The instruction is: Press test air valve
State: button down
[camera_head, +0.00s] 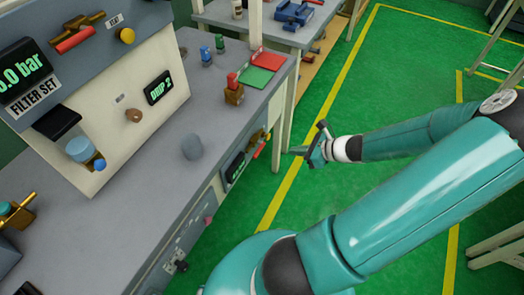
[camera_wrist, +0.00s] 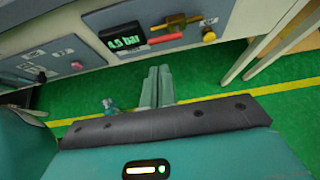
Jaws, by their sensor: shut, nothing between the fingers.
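A front panel on the bench holds a display reading about 4.5 bar (camera_wrist: 124,41), a brass valve with a red handle (camera_wrist: 166,39) and a yellow round knob (camera_wrist: 209,37). A tiny label by the knob is unreadable, so I cannot tell which part is the test air valve. The red handle also shows at the bench's front edge in the head view (camera_head: 260,149). My gripper (camera_head: 299,150) is to the right of that panel, apart from it, over the green floor. In the wrist view its fingers (camera_wrist: 157,84) are together and empty, below the panel.
The grey bench top (camera_head: 165,185) carries a cabinet with an upper panel and a second red-handled valve (camera_head: 75,40). A brass fitting with a red top (camera_head: 234,90) stands near the front edge. A bench leg (camera_wrist: 284,40) is right of the panel. Open floor (camera_head: 340,215) surrounds my gripper.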

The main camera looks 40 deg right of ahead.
aim_at(259, 152)
jog(key=x, duration=1.3)
jog(key=shift+w+a+f, duration=0.15)
jog(key=shift+w+f, duration=0.1)
dwell(0.5)
